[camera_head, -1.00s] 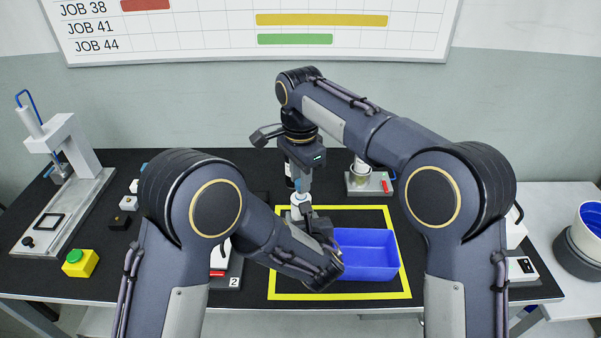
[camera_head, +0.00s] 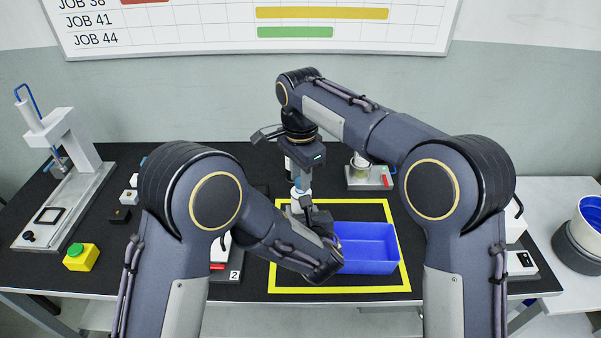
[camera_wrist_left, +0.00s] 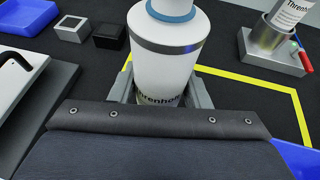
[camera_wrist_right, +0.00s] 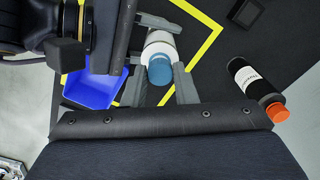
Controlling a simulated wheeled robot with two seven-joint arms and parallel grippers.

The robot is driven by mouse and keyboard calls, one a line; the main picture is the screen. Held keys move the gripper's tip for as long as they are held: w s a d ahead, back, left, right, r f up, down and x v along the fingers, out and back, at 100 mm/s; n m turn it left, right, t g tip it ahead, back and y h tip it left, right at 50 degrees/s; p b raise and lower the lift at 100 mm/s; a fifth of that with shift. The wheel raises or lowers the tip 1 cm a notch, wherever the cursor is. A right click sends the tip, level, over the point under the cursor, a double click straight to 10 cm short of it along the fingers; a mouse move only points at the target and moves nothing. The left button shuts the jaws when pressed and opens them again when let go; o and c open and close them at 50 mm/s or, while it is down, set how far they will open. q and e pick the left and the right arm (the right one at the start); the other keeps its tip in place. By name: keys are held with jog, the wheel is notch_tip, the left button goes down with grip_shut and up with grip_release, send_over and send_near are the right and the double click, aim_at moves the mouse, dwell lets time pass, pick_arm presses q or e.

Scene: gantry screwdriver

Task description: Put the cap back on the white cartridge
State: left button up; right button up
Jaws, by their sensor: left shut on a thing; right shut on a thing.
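The white cartridge (camera_wrist_left: 170,60) stands upright in the left wrist view, with a grey band and a blue ring near its top. My left gripper (camera_head: 306,212) is shut around its lower body, a finger on each side. My right gripper (camera_head: 302,182) is above it, pointing down, shut on the blue cap (camera_wrist_right: 160,71). In the right wrist view the cap lines up with the cartridge (camera_wrist_right: 160,45) beneath it. I cannot tell whether the cap is seated or only touching. The cap's top is out of the left wrist view.
A blue bin (camera_head: 365,250) sits inside a yellow-taped square, right of the cartridge. A metal stand (camera_wrist_left: 270,48) holds another labelled white cartridge (camera_wrist_left: 291,14). A dark bottle with an orange top (camera_wrist_right: 262,88) stands nearby. A press (camera_head: 65,165) and yellow-green button box (camera_head: 81,257) are at left.

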jog(key=shift+f, duration=0.3)
jog(key=m, duration=0.4)
jog(key=shift+m, duration=0.3)
jog(key=m, duration=0.5)
jog(key=shift+a+m, duration=0.1)
jog(key=shift+m, duration=0.2)
jog(key=m, duration=0.5)
jog(key=shift+w, duration=0.1)
jog(key=m, duration=0.4)
jog(key=o, duration=0.9)
